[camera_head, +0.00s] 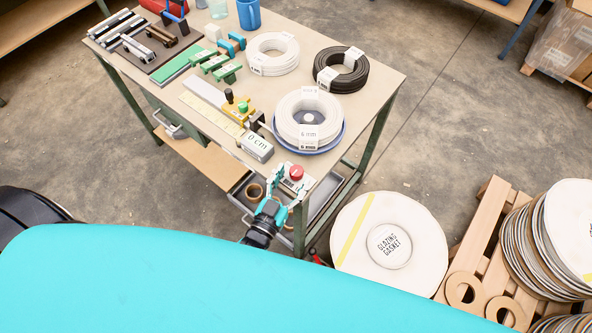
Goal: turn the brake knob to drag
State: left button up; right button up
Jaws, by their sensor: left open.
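A red round knob (296,172) sits on a small pale box (286,183) at the near corner of the workbench; it looks like the brake knob, but its markings are too small to read. My left gripper (290,179) comes up from below, in teal and black, with its pale fingers spread open on either side of the box, close to the knob. I cannot tell whether a finger touches it. Just behind, a white coil (308,118) labelled 6 mm lies on a blue round plate (334,142). My right gripper is not in view.
The workbench (378,95) also holds a yellow and black device (238,109), a display box (257,147) reading 0 cm, green blocks, and white (272,54) and black (341,70) coils. A drawer (238,194) is below. A glazing gasket reel (389,243) stands to the right.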

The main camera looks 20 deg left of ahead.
pick_arm(q)
jog(key=s+a, duration=0.1)
jog(key=s, duration=0.8)
jog(key=shift+a, duration=0.15)
jog(key=s+f+g, duration=0.4)
jog(key=f, duration=0.8)
jog(key=s+f+g, duration=0.4)
jog(key=f, duration=0.7)
jog(key=s+a+f+g+y, duration=0.1)
jog(key=s+a+f+g, duration=0.3)
jog(key=s, duration=0.5)
jog(key=s+a+f+g+y, duration=0.1)
jog(key=s+a+f+g, duration=0.3)
jog(key=s+f, duration=0.4)
jog(key=shift+s+a+f+m+g+y, duration=0.3)
jog(key=shift+s+f+m+g, duration=0.1)
jog(key=shift+f, duration=0.2)
jog(key=shift+w+d, duration=0.1)
jog(key=shift+w, duration=0.05)
